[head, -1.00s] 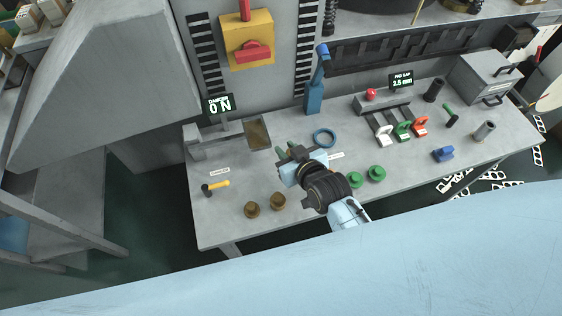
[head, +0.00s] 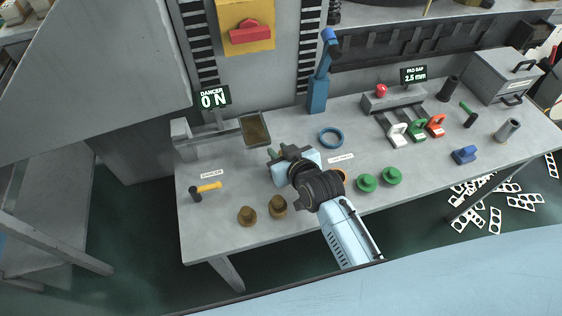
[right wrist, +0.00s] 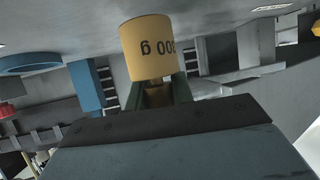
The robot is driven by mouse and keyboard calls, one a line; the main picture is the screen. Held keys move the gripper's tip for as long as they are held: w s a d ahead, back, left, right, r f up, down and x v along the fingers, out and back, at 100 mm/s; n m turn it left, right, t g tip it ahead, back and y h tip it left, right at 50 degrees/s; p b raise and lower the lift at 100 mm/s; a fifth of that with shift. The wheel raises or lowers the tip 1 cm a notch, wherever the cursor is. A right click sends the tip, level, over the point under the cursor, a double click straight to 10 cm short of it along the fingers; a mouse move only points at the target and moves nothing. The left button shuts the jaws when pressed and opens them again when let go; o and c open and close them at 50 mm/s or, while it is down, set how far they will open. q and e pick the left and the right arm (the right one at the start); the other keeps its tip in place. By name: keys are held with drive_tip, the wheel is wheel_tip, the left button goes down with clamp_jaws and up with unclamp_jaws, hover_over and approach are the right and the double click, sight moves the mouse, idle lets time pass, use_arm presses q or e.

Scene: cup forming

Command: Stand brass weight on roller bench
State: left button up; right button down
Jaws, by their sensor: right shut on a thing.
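The brass weight (right wrist: 150,48) is a yellow cylinder with dark gram lettering, seen in the right wrist view. My right gripper (right wrist: 158,92) is shut on its narrow neck. That view is inverted, so the weight stands upright, base toward the bench; whether it touches the bench I cannot tell. In the head view my right gripper (head: 276,155) is over the middle of the grey bench (head: 240,172), left of the blue ring, and the weight is hidden by the gripper and wrist. My left gripper is not in view.
Two brown pieces (head: 248,215) stand at the front edge, two green pieces (head: 367,183) right of my wrist. A yellow-handled hammer (head: 207,188) lies left. The blue ring (head: 331,137) and a brown tray (head: 255,130) lie behind. Bare bench lies between hammer and gripper.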

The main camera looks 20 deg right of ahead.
drive_tip(key=shift+s+d+f+b, duration=0.25)
drive_tip(key=shift+d+f+b, duration=0.2)
drive_tip(key=shift+f, duration=0.25)
drive_tip(key=shift+a, duration=0.1)
drive_tip(key=shift+f, duration=0.1)
drive_tip(key=shift+f, duration=0.15)
drive_tip(key=c, duration=1.2)
unclamp_jaws()
drive_tip(key=shift+f, duration=0.1)
